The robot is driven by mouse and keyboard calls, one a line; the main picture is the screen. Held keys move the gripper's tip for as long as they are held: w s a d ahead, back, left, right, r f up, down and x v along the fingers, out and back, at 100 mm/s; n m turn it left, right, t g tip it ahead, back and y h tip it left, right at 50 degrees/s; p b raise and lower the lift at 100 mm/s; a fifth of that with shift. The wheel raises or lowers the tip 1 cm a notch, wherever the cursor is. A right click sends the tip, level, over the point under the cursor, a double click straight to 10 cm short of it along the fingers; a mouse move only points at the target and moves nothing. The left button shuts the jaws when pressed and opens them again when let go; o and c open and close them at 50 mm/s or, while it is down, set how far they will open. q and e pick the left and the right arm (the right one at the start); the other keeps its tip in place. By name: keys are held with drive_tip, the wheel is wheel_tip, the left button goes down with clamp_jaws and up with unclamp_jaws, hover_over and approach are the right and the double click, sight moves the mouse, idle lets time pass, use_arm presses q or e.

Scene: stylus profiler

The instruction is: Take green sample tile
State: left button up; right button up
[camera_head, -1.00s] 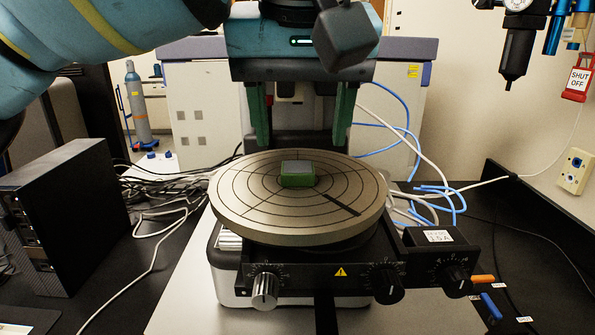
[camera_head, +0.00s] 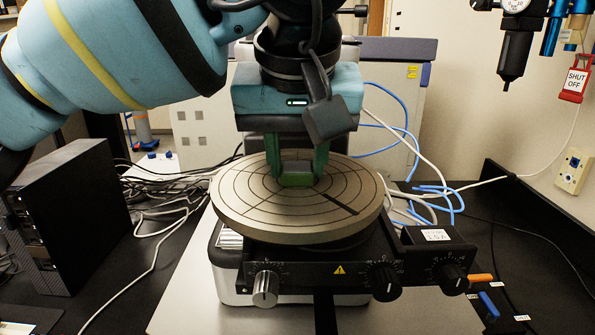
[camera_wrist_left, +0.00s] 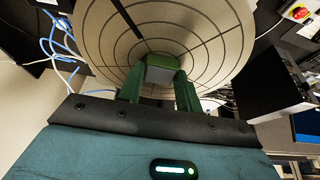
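The green sample tile (camera_head: 296,180) lies near the centre of the round stage (camera_head: 235,205), which is marked with rings and radial lines. My left gripper (camera_head: 297,178) points down over the stage, with one green finger on each side of the tile. The fingers are drawn in to the tile's width and appear to touch its sides. In the left wrist view, the tile (camera_wrist_left: 161,68) shows between the fingertips, its grey top partly visible. The tile appears to rest on the stage. My right gripper is out of view.
A black knob panel (camera_head: 325,272) is at the stage's front. A black box (camera_head: 65,215) stands at left, with loose cables (camera_head: 165,200) beside it. Blue tubes (camera_head: 435,195) lie at right. A regulator (camera_head: 515,45) hangs at upper right.

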sight(296, 164)
use_arm(q)
drive_tip(key=c, duration=0.4)
drive_tip(key=shift+r, duration=0.15)
drive_tip(key=shift+r, duration=1.4)
drive_tip(key=shift+s+a+r, duration=0.1)
drive_tip(key=shift+r, duration=0.15)
drive_tip(key=s+a, duration=0.3)
drive_tip(key=s+a+r, duration=0.1)
drive_tip(key=s+a, duration=0.7)
drive_tip(key=shift+a+r+b, duration=0.1)
drive_tip(key=shift+r+b, duration=0.1)
drive_tip(key=shift+b, duration=0.2)
drive_tip(key=shift+o, duration=1.2)
clamp_jaws()
